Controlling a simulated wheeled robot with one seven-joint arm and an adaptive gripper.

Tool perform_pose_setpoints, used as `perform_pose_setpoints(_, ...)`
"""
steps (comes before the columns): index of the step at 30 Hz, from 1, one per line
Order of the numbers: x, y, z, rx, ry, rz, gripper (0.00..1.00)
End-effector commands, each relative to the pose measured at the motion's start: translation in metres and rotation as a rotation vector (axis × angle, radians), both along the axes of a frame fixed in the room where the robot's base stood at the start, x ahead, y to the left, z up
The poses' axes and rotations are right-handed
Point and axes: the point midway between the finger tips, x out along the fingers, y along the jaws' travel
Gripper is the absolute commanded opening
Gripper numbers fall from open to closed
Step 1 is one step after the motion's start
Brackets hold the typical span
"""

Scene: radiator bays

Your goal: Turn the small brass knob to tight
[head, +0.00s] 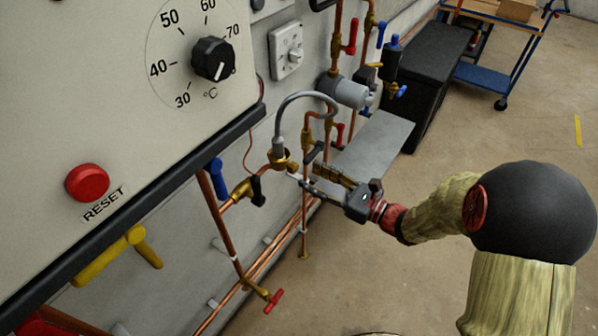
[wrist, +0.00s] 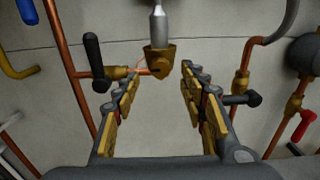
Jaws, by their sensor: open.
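A small brass knob-like fitting (head: 281,162) sits at the lower end of a grey hose by the wall; it also shows in the wrist view (wrist: 160,60), straight ahead. No tight mark can be read on it. My gripper (head: 306,171) is open and empty close in front of this fitting. In the wrist view my gripper (wrist: 150,84) has its fingers spread to the left and right, with the fitting above and beyond the gap between them. I cannot tell the exact distance, and no contact shows.
A black-handled valve (wrist: 95,65) stands left of the fingers, and another black handle (wrist: 242,99) lies close to the right finger. Copper pipes (head: 268,262) run along the wall. A control panel (head: 120,130) overhangs at left.

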Motion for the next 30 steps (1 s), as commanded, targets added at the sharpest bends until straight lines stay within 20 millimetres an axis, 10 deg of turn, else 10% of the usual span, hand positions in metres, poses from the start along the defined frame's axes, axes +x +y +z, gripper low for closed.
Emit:
perform_pose_setpoints(21,0.03,0.039,0.0,-0.003,0.0,0.0,0.43)
perform_pose_setpoints(30,0.03,0.039,0.0,-0.003,0.0,0.0,0.26)
